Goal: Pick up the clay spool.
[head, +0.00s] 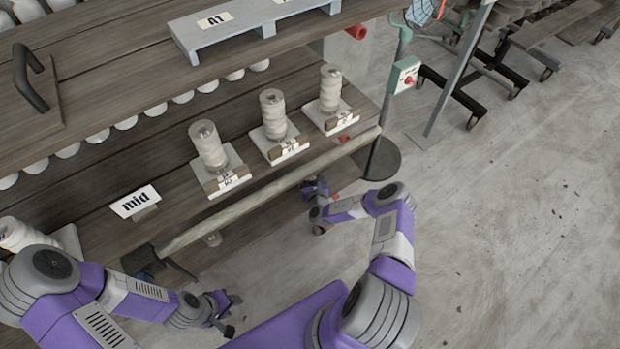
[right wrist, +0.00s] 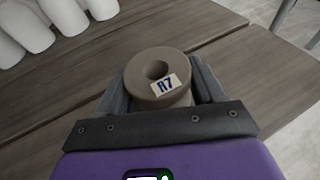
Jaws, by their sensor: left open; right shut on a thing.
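A grey-brown clay spool (right wrist: 160,98) with a round hole and an "R7" label sits between the fingers of my right gripper (right wrist: 161,84) in the right wrist view. The fingers are shut on its sides. In the head view my right gripper (head: 318,190) is low, just beyond the middle shelf's front rail; the spool in it cannot be made out there. My left gripper (head: 226,312) is open and empty at the lower left, apart from the shelf.
Pale spools (head: 208,146), (head: 272,113), (head: 330,88) stand on labelled white bases on the middle shelf, behind a rail (head: 260,190). A "mid" sign (head: 135,201) is at left. A blue-grey pallet (head: 250,25) lies above. The concrete floor (head: 500,220) at right is open.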

